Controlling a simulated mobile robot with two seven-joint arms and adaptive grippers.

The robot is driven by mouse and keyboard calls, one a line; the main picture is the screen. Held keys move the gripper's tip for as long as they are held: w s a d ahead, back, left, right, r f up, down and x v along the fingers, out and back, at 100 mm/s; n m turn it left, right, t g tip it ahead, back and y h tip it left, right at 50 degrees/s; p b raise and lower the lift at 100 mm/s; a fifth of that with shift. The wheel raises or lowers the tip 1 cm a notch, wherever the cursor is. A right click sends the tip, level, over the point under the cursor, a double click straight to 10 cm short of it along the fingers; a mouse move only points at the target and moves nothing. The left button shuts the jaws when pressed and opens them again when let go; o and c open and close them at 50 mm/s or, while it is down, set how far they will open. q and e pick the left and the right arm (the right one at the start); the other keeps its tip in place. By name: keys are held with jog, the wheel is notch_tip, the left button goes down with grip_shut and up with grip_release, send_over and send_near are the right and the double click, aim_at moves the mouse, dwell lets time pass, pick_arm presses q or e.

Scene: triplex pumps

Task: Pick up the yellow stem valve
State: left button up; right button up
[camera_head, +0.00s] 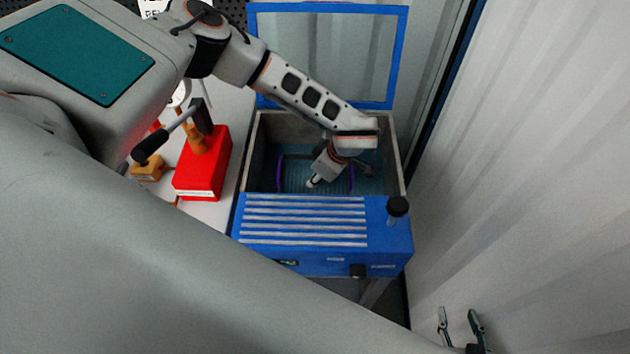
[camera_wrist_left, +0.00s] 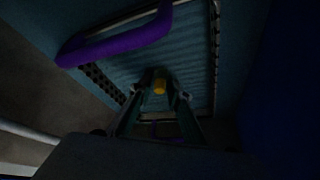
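The yellow stem valve shows in the left wrist view as a small yellow piece (camera_wrist_left: 160,86), with a dark shape around it, over the ribbed blue-green floor. My left gripper (camera_wrist_left: 160,95) has its fingers on either side of it. The picture is too dark to show whether they touch it. In the head view my left arm reaches down into the open blue washer (camera_head: 325,262), and its gripper (camera_head: 314,181) is partly hidden by the wrist. The valve cannot be made out there. My right gripper (camera_head: 460,328) is open and empty at the bottom right.
A basket with purple handles (camera_head: 281,175) sits in the washer; one handle also shows in the left wrist view (camera_wrist_left: 115,42). The raised lid (camera_head: 398,55) stands behind. A red block (camera_head: 203,170) stands on the white table to the left. A corrugated wall (camera_head: 540,150) bounds the right.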

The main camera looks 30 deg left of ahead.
pick_arm(q)
grip_shut()
